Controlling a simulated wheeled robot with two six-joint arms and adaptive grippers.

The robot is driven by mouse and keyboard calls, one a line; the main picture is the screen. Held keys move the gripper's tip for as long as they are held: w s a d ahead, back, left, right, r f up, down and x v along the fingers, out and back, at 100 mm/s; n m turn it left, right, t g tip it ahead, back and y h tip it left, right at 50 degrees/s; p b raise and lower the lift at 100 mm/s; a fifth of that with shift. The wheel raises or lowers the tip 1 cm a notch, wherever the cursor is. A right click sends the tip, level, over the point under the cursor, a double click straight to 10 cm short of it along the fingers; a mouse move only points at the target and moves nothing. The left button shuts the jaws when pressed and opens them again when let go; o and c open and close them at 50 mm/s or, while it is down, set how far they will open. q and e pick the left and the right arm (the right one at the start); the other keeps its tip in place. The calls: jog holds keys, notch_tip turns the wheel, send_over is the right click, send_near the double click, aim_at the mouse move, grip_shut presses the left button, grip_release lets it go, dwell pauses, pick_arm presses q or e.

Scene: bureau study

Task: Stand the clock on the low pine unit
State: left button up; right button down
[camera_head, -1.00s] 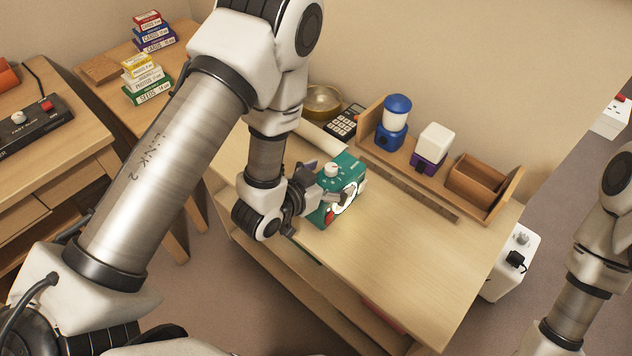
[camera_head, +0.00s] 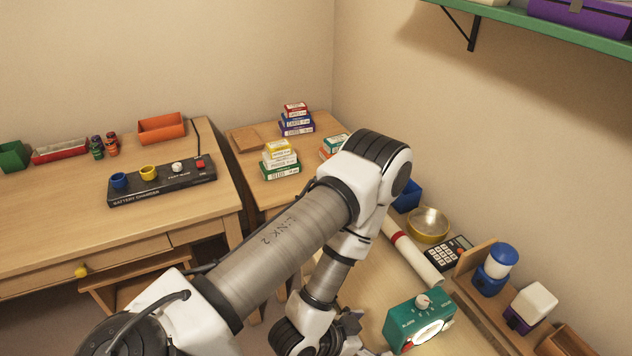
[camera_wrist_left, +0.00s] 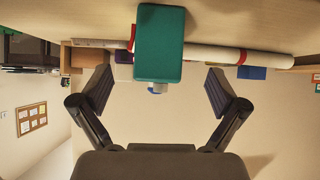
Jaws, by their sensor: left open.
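The clock (camera_head: 420,318) is a teal box with a round white face and a pale knob on top. It stands upright on the pale wooden unit (camera_head: 377,289) at lower right in the head view. My left gripper (camera_head: 364,334) is open just left of the clock, with a small gap and nothing held. In the left wrist view, which looks upside down, the clock's plain teal side (camera_wrist_left: 160,43) lies ahead between my spread fingers (camera_wrist_left: 160,95), clear of both. My right gripper is out of view.
A white roll with red bands (camera_head: 412,252), a calculator (camera_head: 447,253) and a brass bowl (camera_head: 428,224) lie behind the clock. A wooden rack (camera_head: 478,258) with blue and purple dispensers stands to its right. A desk with a battery charger (camera_head: 162,181) is at left.

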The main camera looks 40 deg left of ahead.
pick_arm(q)
jog(key=s+a+f+n+g+y, duration=0.1)
jog(key=s+a+f+n+g, duration=0.1)
jog(key=s+g, duration=0.3)
jog(key=s+a+f+n+g+y+p, duration=0.1)
jog(key=s+a+f+g+y, duration=0.1)
jog(key=s+f+g, duration=0.3)
jog(key=shift+s+a+f+n+y, duration=0.15)
jog(key=shift+s+a+n+y, duration=0.25)
jog(key=shift+s, duration=1.7)
